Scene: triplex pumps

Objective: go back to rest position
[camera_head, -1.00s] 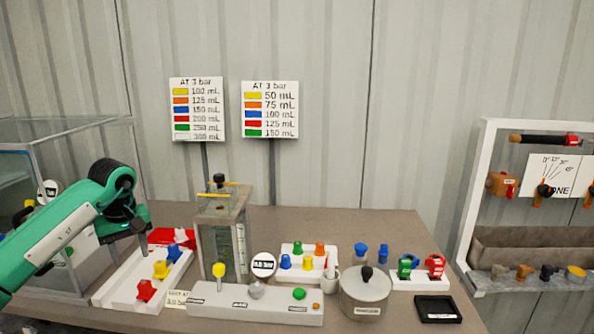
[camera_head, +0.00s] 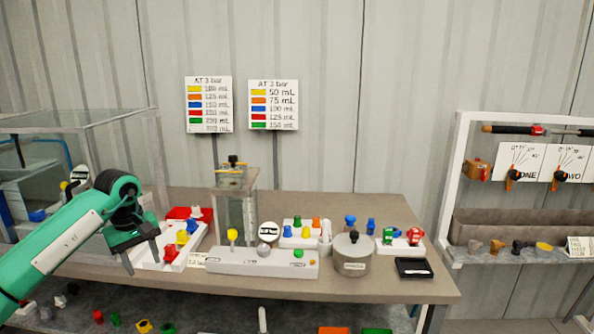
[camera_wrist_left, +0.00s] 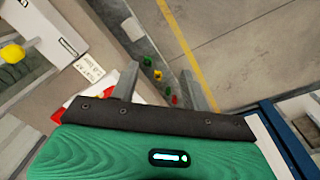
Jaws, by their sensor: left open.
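My left arm comes in from the left in the head view. Its gripper (camera_head: 141,262) is open and empty, with fingers pointing down beside the left front of the table (camera_head: 330,203). A white rack (camera_head: 150,262) with red, yellow and blue knobs stands just behind and right of the fingers. In the left wrist view the two fingers (camera_wrist_left: 160,85) are spread apart, with floor and several small coloured parts below between them. My right gripper does not show.
A glass tank (camera_head: 90,140) stands at the left. A white control box (camera_head: 262,262), a lidded pot (camera_head: 352,255) and a black tray (camera_head: 413,268) are on the table. Coloured parts lie on a lower shelf (camera_head: 225,300). A white frame (camera_head: 455,180) with valves stands at the right.

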